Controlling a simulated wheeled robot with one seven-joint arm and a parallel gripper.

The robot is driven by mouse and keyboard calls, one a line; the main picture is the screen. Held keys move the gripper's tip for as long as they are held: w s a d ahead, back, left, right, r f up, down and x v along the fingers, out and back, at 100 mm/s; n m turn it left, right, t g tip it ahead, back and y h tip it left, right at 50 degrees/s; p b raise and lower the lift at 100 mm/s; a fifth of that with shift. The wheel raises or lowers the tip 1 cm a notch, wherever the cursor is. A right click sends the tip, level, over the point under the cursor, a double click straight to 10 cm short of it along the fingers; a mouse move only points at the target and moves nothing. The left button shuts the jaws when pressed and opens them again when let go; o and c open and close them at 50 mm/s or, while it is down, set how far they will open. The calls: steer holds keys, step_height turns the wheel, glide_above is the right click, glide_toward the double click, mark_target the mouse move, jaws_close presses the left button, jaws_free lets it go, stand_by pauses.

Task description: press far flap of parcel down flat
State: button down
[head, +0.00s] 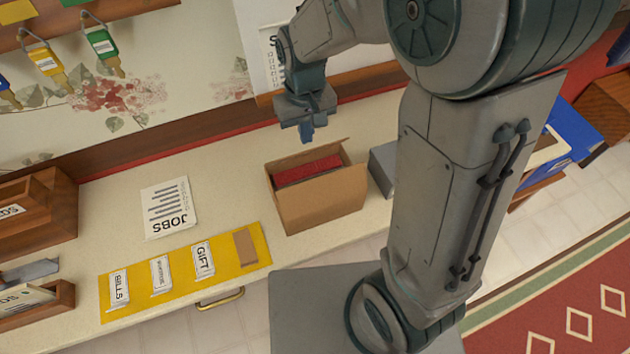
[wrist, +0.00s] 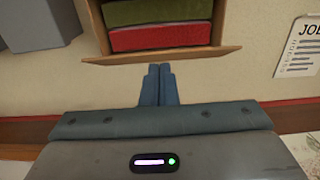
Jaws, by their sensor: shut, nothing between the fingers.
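The parcel (head: 325,205) is an open brown cardboard box on the counter, with a red item and a green item (wrist: 158,12) inside. Its far flap (head: 308,156) stands up along the wall side. In the wrist view the far flap (wrist: 205,54) shows as a thin brown strip across the box's edge. My gripper (head: 307,137) is shut and empty, pointing down above the wall side of the parcel. In the wrist view its fingertips (wrist: 160,70) are just on the wall side of the flap. I cannot tell whether they touch it.
A grey box (head: 383,168) stands close to the right of the parcel. A yellow mat (head: 185,272) with labelled stacks and a JOBS sheet (head: 167,207) lie to the left. The wall ledge (head: 160,143) runs behind.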

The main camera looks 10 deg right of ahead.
steer(key=shift+f, duration=0.15)
steer(key=shift+f+b, duration=3.05)
steer(key=shift+f, duration=0.7)
steer(key=shift+r, duration=0.15)
steer(key=shift+r+p, duration=4.15)
steer(key=shift+r, duration=1.15)
steer(key=s+d+r+m+t, duration=0.3)
steer(key=s+d+r, duration=0.6)
steer(key=s+d, duration=0.3)
steer(key=shift+s, duration=0.4)
